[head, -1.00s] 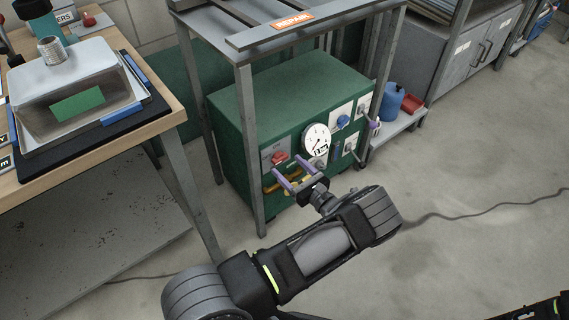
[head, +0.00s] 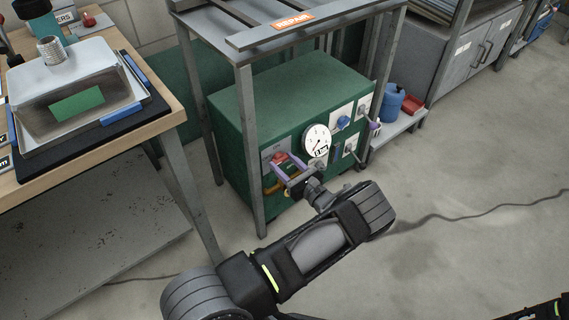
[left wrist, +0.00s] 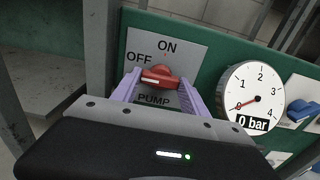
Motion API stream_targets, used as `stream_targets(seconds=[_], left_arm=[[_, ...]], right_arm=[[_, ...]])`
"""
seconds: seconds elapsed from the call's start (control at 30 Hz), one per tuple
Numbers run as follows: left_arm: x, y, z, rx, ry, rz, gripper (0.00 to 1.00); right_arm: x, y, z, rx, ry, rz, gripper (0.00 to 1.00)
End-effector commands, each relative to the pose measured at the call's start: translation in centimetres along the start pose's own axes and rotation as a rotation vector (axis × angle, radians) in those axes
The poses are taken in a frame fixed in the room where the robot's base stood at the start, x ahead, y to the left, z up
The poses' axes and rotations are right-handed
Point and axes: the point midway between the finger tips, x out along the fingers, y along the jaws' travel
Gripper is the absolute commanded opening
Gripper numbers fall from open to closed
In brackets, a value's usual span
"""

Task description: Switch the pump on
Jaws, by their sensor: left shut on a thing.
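The red pump knob (left wrist: 161,76) sits on a grey plate (left wrist: 190,52) marked ON at the top, OFF at the left and PUMP below. Its white mark lies on the left part, toward OFF. It also shows in the head view (head: 279,157), partly behind my fingers. My left gripper (left wrist: 160,84) has its two purple fingers at either side of the knob, shut on it. In the head view the left gripper (head: 287,166) reaches the front of the green pump cabinet (head: 265,100). My right gripper is out of view.
A round gauge (left wrist: 252,98) right of the knob reads 0 bar. A blue knob (left wrist: 298,112) sits further right. Grey frame legs (head: 251,150) stand close left of the panel. A workbench (head: 150,115) is at the left.

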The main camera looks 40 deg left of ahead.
Motion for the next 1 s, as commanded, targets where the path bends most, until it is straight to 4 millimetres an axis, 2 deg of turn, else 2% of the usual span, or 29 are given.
stream_targets(seconds=[0.03,0.3,0.67,1.0], left_arm=[[-0.01,0.03,-0.02,0.0,0.0,0.0,0.33],[-0.02,0.04,-0.03,0.0,0.0,0.001,0.11],[-0.02,0.04,-0.09,0.04,0.0,0.001,0.11],[-0.03,0.02,-0.17,0.228,0.0,0.0,0.11]], right_arm=[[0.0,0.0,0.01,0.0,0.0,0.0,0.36],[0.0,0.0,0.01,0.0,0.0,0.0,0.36],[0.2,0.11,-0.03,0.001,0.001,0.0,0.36],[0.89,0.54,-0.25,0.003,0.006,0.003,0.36]])
